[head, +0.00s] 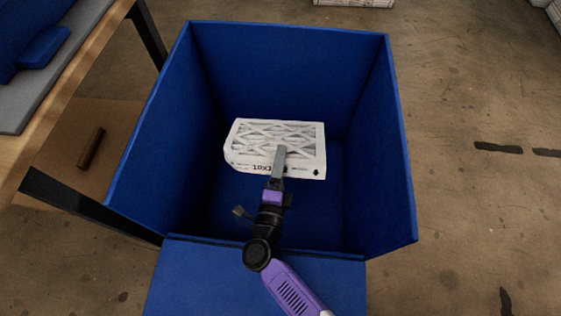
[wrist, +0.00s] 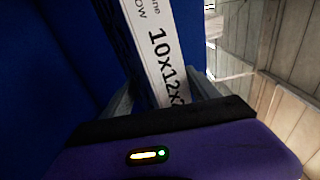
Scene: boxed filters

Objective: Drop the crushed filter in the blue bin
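The white filter (head: 256,136) has a lattice face and printing on its edge, and its lower left corner looks rounded or bent in. In the head view it shows within the opening of the blue bin (head: 160,140); its height above the bin's floor is hard to tell. My gripper (head: 280,153) reaches over the bin's near side and is shut on the filter's near edge. In the wrist view the filter (wrist: 158,45) stands between the two fingers (wrist: 163,92), its printed edge facing the camera. The fingertips are partly hidden.
A wooden bench (head: 70,85) with a dark metal frame stands close to the bin's left side, with blue items on it. A small brown block (head: 91,148) lies below its top. Bare floor (head: 470,110) lies to the right. White boxes show at the far edge.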

